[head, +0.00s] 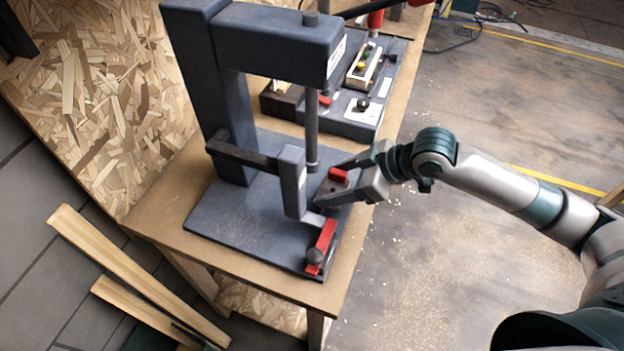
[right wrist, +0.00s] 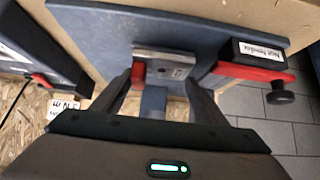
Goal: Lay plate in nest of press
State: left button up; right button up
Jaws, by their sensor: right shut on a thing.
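The press (head: 230,90) is a dark blue-grey frame with a vertical ram (head: 311,140) above a flat base (head: 240,225). My right gripper (head: 330,185) reaches in from the right beside the ram. It is shut on a small grey plate (right wrist: 172,62) with a red block (head: 339,175) at one end. The right wrist view shows the plate between the fingertips, over the press base (right wrist: 105,35). I cannot tell whether the plate touches the base. The nest is not clearly visible. My left gripper is not in view.
A red clamp (head: 325,242) with a black knob stands at the base's front corner. A grey upright on an arm (head: 292,180) stands close left of the gripper. A control box (head: 350,120) is behind. Wooden planks (head: 130,270) lean at the left. Open floor lies right.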

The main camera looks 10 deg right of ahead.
jog(key=p, duration=0.1)
send_over(312, 195)
dwell(0.4)
notch_tip(312, 195, down, 2)
jog(key=shift+s+f+p, duration=0.1)
jog(key=shift+f+p, duration=0.05)
jog(key=shift+p, duration=0.75)
jog(key=shift+f, duration=0.6)
jog(key=shift+f, duration=0.15)
jog(key=o, duration=1)
